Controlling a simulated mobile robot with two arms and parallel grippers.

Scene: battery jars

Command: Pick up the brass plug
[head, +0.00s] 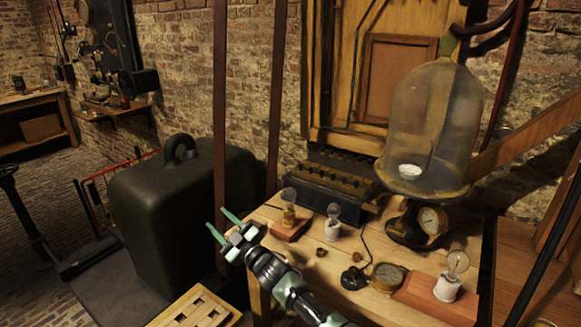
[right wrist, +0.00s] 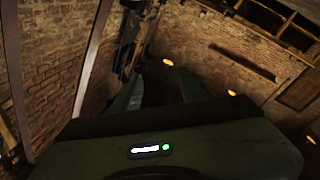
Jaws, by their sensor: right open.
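A small brass-coloured piece (head: 321,252), possibly the brass plug, lies on the wooden table (head: 300,262) in the head view. It is too small to tell its shape. Another small brass-coloured bit (head: 357,256) is to its right, by a dark round-based item. My right gripper (head: 222,222) is open and empty, at the table's left edge, left of the brass piece and apart from it. Its fingers point up and left, away from the table top. In the right wrist view the fingers (right wrist: 160,92) are spread, with brick wall beyond. My left gripper is not in view.
Bulbs on bases (head: 289,215) (head: 333,222) stand behind the brass piece. A black box with brass-coloured rows (head: 335,185) is at the back. A glass bell jar (head: 432,125), gauge (head: 432,221), round dial (head: 388,276) and another bulb (head: 448,286) occupy the right.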

